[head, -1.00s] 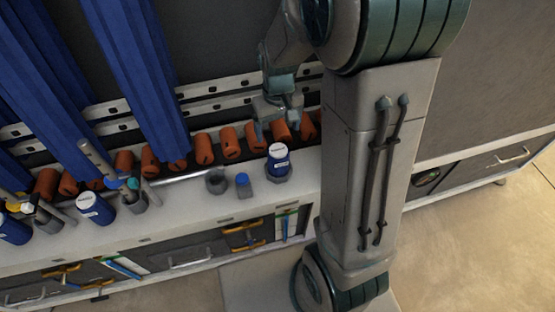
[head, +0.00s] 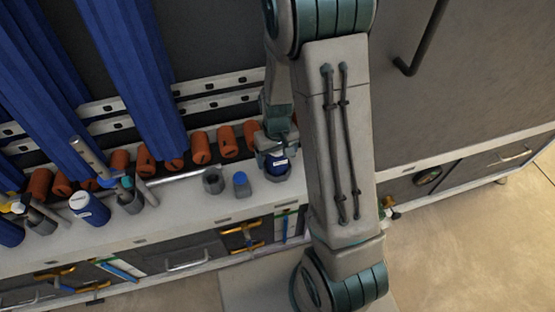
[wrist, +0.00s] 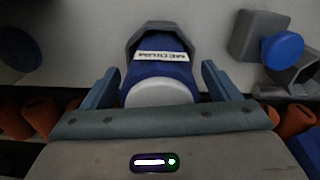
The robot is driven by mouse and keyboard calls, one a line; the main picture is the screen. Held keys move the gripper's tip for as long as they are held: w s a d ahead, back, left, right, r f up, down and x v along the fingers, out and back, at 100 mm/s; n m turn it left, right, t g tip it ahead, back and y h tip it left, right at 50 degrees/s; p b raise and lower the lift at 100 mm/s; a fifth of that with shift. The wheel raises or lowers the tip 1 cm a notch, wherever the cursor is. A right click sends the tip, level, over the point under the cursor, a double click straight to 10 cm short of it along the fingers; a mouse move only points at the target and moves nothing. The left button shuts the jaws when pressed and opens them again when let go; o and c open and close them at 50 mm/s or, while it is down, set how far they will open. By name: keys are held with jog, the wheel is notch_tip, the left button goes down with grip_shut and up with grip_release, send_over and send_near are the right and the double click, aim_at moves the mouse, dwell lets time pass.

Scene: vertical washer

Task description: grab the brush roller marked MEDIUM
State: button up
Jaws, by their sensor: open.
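The brush roller marked MEDIUM (wrist: 160,70) is a blue cylinder with a white top and a white label. It stands in a grey hexagonal holder (wrist: 148,32) on the counter, and it also shows in the head view (head: 278,161), partly hidden by my gripper. My gripper (wrist: 162,80) is open, with one finger on each side of the roller. Gaps show between the fingers and the roller in the wrist view. The head view shows my gripper (head: 274,152) low over the holder.
An empty grey holder (head: 213,181) and a small blue-capped item (head: 241,184) stand left of the roller. Another blue roller (head: 90,208) is farther left. Orange cylinders (head: 200,148) line the counter's back, and blue hanging strips (head: 140,75) are at left.

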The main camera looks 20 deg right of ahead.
jog(key=c, duration=1.2)
jog(key=shift+o, duration=0.2)
